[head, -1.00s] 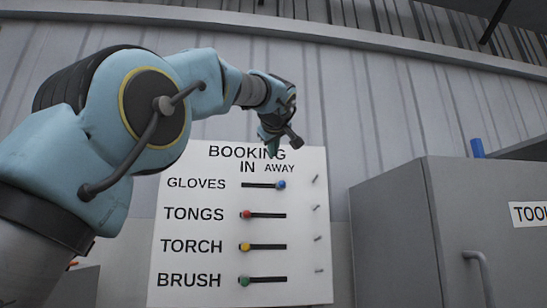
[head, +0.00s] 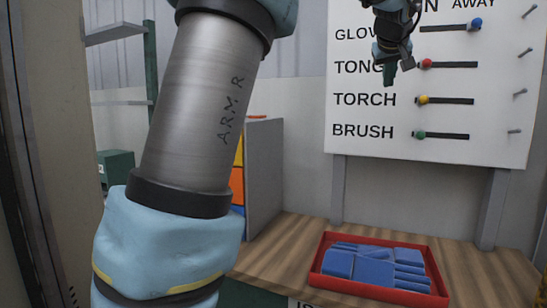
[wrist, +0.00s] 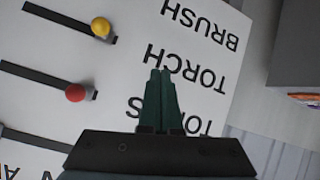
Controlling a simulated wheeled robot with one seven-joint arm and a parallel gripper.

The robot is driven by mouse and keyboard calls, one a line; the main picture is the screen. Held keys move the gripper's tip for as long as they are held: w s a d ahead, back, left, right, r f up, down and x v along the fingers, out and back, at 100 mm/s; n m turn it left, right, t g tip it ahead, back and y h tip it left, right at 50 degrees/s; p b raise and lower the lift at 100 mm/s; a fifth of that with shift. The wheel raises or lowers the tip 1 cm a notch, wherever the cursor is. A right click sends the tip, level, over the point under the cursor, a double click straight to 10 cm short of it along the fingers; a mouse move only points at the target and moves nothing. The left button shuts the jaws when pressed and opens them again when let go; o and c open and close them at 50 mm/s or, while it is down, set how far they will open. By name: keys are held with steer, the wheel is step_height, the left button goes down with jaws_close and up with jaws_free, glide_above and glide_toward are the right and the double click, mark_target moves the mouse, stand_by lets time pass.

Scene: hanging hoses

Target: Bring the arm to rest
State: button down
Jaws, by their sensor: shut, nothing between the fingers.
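My gripper (head: 388,74) hangs in front of the upper left of the white booking board (head: 490,142), over the GLOVES and TONGS labels. Its dark green fingers are together and empty; they also show in the wrist view (wrist: 160,95), over the board's lettering. My arm is raised, with a metal link on the left of the head view. I cannot tell the gap between fingers and board.
On the board, the blue knob (head: 476,23) is at its slot's right end; red (head: 426,63), yellow (head: 423,99) and green (head: 419,134) knobs are at the left. Shelving (head: 150,75) stands left.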

steer(key=s+a+f+g+y, duration=0.2)
steer(key=a+f+g+y, duration=0.15)
steer(key=a+f, duration=1.9)
steer(key=s+a+f+g, duration=0.5)
steer(key=s+a+f, duration=0.9)
steer(key=s+f, duration=0.4)
steer(key=shift+s+a+y, duration=0.35)
steer(key=shift+s, duration=0.2)
